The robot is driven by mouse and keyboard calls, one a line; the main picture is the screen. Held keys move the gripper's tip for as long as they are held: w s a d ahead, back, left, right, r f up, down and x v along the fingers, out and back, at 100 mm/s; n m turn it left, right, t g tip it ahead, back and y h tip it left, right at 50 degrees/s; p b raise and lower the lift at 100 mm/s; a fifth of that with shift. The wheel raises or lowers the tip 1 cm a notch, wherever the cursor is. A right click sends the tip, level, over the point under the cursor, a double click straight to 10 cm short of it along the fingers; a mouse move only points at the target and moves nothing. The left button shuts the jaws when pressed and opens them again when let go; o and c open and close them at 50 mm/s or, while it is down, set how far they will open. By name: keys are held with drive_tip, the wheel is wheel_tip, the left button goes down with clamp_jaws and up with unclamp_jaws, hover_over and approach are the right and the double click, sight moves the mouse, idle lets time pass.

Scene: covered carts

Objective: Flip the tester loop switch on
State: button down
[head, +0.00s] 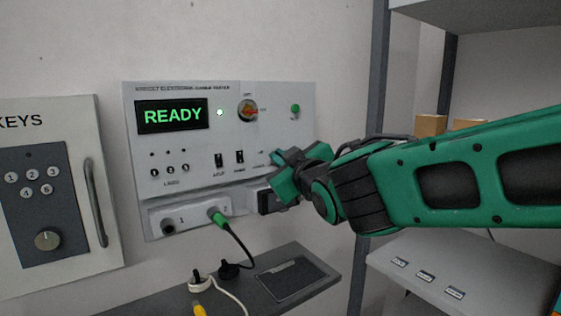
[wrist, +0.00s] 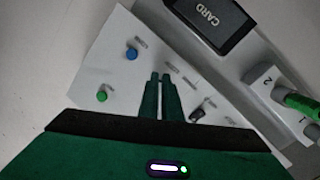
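The cable tester (head: 150,190) is a pale wall panel with a lit green READY display. Two small black switches sit in its lower middle; the left one appears to be the loop switch (head: 219,160), beside another switch (head: 240,156). Their labels and lever positions are too small to read surely. My gripper (head: 277,170) is at the panel's lower right, to the right of both switches. In the wrist view its fingers (wrist: 160,76) are together, with nothing between them, pointing at the panel. One black switch (wrist: 198,115) shows right of the fingers; I cannot tell which.
A green plug (head: 217,217) with a black cable sits in port 2. A dark card slot (wrist: 217,22) is near the gripper. A shelf (head: 295,277) juts out below the tester. A key cabinet (head: 70,255) stands left, and a grey rack post (head: 371,100) right.

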drive_tip(key=shift+w+r+n+g+h, duration=0.15)
drive_tip(key=shift+r+g+h, duration=0.2)
drive_tip(key=shift+g, duration=0.4)
drive_tip(key=shift+s+r+n+g+h, duration=0.15)
drive_tip(key=shift+r+g+h, duration=0.25)
drive_tip(key=shift+g, duration=0.4)
drive_tip(key=shift+w+r+n+g+h, duration=0.1)
drive_tip(key=shift+r+n+g+h, duration=0.2)
drive_tip(key=shift+g, duration=0.45)
drive_tip(key=shift+r, duration=0.2)
drive_tip(key=c, duration=2)
unclamp_jaws()
drive_tip(key=shift+f, duration=0.1)
drive_tip(key=v, duration=1)
drive_tip(key=shift+r, duration=0.3)
